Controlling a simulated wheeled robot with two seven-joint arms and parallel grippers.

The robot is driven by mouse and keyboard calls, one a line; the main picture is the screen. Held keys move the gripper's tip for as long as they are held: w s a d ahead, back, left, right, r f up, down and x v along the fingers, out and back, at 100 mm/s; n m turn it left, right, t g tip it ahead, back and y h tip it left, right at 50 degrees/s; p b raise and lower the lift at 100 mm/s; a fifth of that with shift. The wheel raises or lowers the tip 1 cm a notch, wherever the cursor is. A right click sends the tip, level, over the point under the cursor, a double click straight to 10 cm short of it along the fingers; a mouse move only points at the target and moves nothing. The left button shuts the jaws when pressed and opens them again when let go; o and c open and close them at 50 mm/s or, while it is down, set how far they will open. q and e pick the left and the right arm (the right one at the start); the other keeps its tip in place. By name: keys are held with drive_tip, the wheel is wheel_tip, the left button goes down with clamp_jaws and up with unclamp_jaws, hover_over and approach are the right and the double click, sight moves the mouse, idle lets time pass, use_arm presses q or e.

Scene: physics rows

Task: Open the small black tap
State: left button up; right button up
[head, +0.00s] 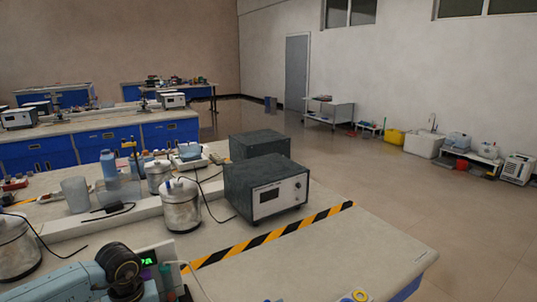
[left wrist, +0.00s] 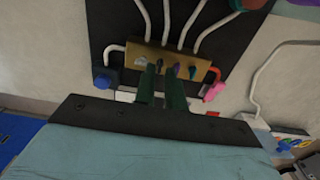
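In the left wrist view a brass block (left wrist: 201,67) carries a row of small taps with pale tubes running from its far side. A small dark tap (left wrist: 160,66) shows at the tips of my left gripper (left wrist: 162,76), whose two green fingers stand a narrow gap apart. The fingers point at the block; I cannot tell whether they touch the tap. A purple tap (left wrist: 177,68) and a teal tap (left wrist: 192,72) sit to its right. The fingers partly hide the block's near side. In the head view my left arm reaches in at the bottom; its gripper is hidden there. My right gripper is not in view.
A blue knob (left wrist: 105,79) and a pink knob (left wrist: 213,92) flank the block, which lies on a black panel (left wrist: 108,30). In the head view a dark instrument box (head: 252,199) and a metal pot (head: 181,207) stand on the bench (head: 330,258). The bench's right end is mostly clear.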

use_arm(q)
drive_tip(key=shift+c, duration=0.3)
clamp_jaws()
drive_tip(key=n+p, duration=0.3)
drive_tip(key=n, duration=0.2)
drive_tip(key=shift+r, duration=0.2)
drive_tip(key=shift+n+p, duration=0.5)
drive_tip(key=shift+f+n, duration=0.2)
drive_tip(key=shift+n, duration=0.2)
